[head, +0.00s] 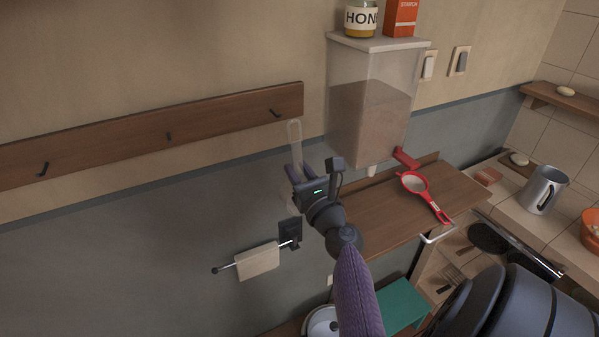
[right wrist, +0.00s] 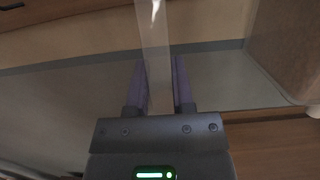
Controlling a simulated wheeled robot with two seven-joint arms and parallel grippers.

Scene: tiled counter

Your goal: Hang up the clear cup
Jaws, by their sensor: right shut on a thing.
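My right gripper (head: 295,171) is shut on the clear cup (head: 294,134), in front of the grey wall. The cup's see-through, narrow part with a rounded end stands up past the fingers; the rest is largely hidden by the gripper. In the right wrist view the cup (right wrist: 155,35) is a pale clear strip between the fingers of my gripper (right wrist: 158,65). A wooden rail (head: 220,118) on the wall carries a right hook (head: 275,113), a middle hook (head: 169,136) and a left hook (head: 43,168). The cup's top is below and right of the right hook, apparently apart from it. My left gripper is not in view.
A clear dispenser (head: 368,110) hangs right of the cup, above a wooden shelf (head: 400,207) with a red strainer (head: 426,193). A towel bar holds a cloth (head: 257,261) below. A metal jug (head: 543,189) stands far right. The wall below the rail's left is clear.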

